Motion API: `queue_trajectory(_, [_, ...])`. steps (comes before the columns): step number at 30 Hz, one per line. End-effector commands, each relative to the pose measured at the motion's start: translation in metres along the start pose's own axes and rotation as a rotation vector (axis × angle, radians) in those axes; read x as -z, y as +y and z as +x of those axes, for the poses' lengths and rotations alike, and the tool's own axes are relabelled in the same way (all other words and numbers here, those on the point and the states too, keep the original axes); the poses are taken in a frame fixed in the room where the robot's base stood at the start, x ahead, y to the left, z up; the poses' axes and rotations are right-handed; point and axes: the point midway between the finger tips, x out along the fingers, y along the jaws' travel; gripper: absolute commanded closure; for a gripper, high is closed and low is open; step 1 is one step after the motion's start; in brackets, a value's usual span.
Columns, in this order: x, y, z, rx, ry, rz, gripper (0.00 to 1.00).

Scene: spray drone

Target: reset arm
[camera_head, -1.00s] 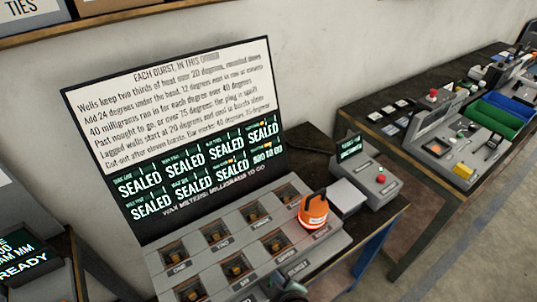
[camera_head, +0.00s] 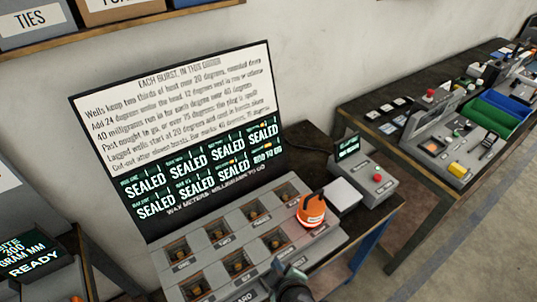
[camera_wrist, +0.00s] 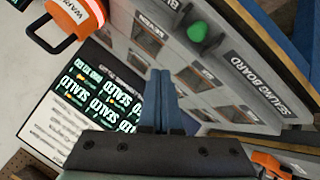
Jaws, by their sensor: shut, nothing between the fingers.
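My gripper (camera_wrist: 160,75) is shut and empty, its two blue-grey fingers together in the wrist view. In the head view part of my arm shows at the bottom, over the front edge of the grey sealing board (camera_head: 213,252). The board has several labelled square wells. An orange warmer (camera_head: 311,211) with a handle stands upright on the board's right end; it also shows at the wrist view's upper left (camera_wrist: 75,16). A black screen (camera_head: 205,165) behind reads SEALED in most cells, with one lower right cell reading about "800 TO GO".
A grey box with a red button (camera_head: 377,178) and a pale square pad (camera_head: 343,194) stand right of the board. Another bench (camera_head: 425,160) holds green and blue trays. A READY display (camera_head: 38,258) is at lower left. Floor shows between and beside the benches.

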Motion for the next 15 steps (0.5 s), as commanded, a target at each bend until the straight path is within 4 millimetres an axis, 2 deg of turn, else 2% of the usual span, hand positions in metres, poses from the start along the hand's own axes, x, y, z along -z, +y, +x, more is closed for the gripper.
queue_trajectory(13, [0.0002, 0.0001, 0.0001, 0.0, 0.0, 0.0, 1.0])
queue_trajectory(15, [0.007, 0.0095, -0.0008, -0.022, 0.01, 0.006, 1.0])
